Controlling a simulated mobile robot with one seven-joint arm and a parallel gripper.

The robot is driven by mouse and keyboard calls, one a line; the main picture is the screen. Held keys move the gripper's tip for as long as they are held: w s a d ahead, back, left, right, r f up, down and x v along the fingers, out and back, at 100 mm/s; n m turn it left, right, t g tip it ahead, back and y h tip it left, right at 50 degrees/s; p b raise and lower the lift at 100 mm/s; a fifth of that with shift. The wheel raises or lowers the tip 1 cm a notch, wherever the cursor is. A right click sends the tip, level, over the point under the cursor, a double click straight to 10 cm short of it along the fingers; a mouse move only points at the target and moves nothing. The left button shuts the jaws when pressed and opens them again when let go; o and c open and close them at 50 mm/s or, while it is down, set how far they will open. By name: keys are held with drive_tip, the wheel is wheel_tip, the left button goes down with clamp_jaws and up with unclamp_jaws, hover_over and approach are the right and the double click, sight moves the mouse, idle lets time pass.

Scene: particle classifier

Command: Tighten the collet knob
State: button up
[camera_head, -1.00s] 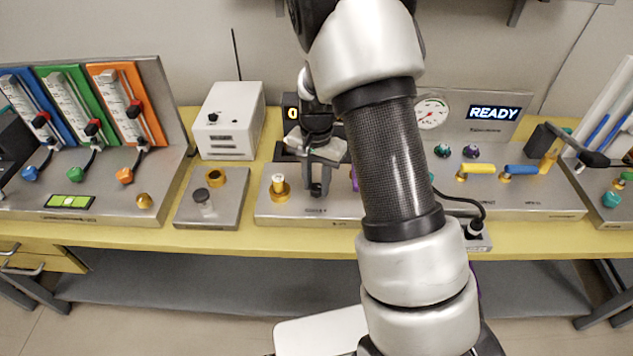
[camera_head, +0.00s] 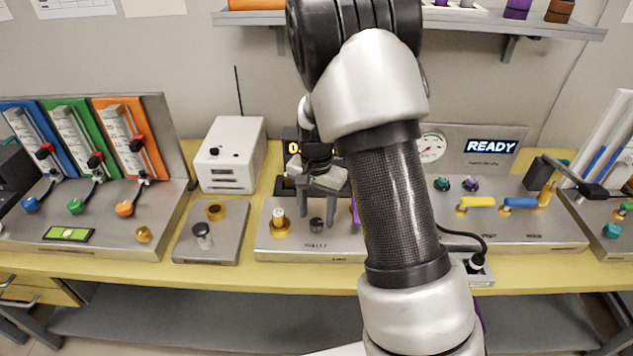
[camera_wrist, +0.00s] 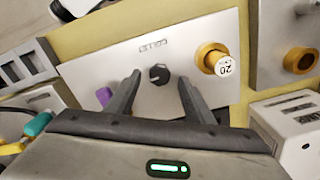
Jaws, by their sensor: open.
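The collet knob is a small dark round knob (camera_head: 316,224) on the front of a metal panel (camera_head: 345,246). My gripper (camera_head: 316,218) is open and empty and points down at the panel. In the wrist view my gripper (camera_wrist: 158,80) has one finger on each side of the knob, with a gap on both sides. I cannot tell the exact height of the fingertips above the panel.
A brass fitting with a white-topped vial (camera_head: 278,218) stands just left of my gripper, and a purple part (camera_wrist: 104,96) lies on the other side. A plate with a dark-capped vial (camera_head: 203,230), a white box (camera_head: 231,155) and a READY display (camera_head: 492,146) are farther off.

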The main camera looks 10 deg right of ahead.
sight(317, 221)
wheel_tip(317, 221, up, 15)
drive_tip(key=p, duration=0.1)
drive_tip(key=shift+r, duration=0.2)
idle(0.3)
drive_tip(key=s+r+n+t+p, duration=0.35)
drive_tip(key=s+r, duration=0.65)
drive_tip(key=r, duration=0.4)
drive_tip(key=s+r+n+t+p, duration=0.2)
drive_tip(key=s+r+n+p, duration=0.1)
drive_tip(key=s, duration=1)
drive_tip(key=shift+r+n, duration=0.7)
drive_tip(key=shift+n, duration=0.05)
